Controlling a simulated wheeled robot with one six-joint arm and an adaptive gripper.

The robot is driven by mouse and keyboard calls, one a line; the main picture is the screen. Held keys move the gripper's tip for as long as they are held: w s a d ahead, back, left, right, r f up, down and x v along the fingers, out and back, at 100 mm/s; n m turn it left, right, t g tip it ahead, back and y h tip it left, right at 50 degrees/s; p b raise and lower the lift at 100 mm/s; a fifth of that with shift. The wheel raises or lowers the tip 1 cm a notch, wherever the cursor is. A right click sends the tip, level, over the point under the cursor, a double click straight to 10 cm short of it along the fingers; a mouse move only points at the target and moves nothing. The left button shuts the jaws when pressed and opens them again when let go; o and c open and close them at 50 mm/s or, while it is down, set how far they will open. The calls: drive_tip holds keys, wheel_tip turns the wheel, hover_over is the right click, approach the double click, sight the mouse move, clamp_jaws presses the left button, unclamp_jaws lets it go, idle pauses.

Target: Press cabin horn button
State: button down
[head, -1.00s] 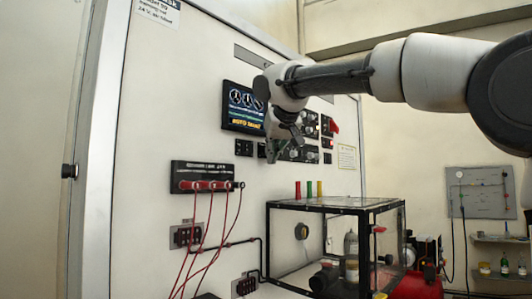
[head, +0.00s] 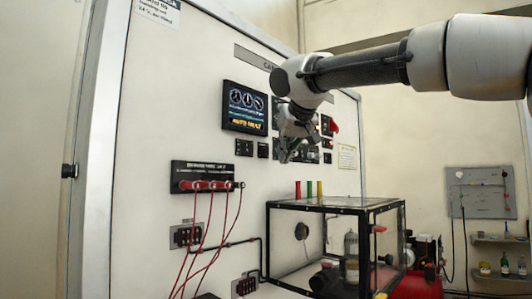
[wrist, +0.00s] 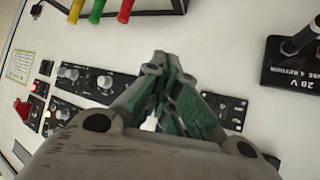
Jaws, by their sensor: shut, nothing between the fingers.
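The control panel (head: 225,110) is a large upright white board with black switch modules. My gripper (head: 288,158) is in front of its switch cluster, fingers pointing down towards the board and hiding part of the cluster. In the wrist view the green and grey fingers of my gripper (wrist: 165,58) are shut together and empty. Modules with pale round knobs (wrist: 105,82) lie to their left, and a small black module (wrist: 235,110) lies to their right. No label lets me tell which control is the cabin horn button. Contact with the board cannot be told.
A display (head: 244,107) is left of my gripper. A red switch handle (head: 333,126) is to its right. A clear case (head: 320,205) with a black frame and red, green and yellow handles (head: 309,188) stands below. Red cables (head: 207,235) hang at the lower left.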

drive_tip(key=shift+s+d, duration=0.65)
drive_tip(key=shift+d, duration=0.2)
drive_tip(key=shift+s, duration=0.1)
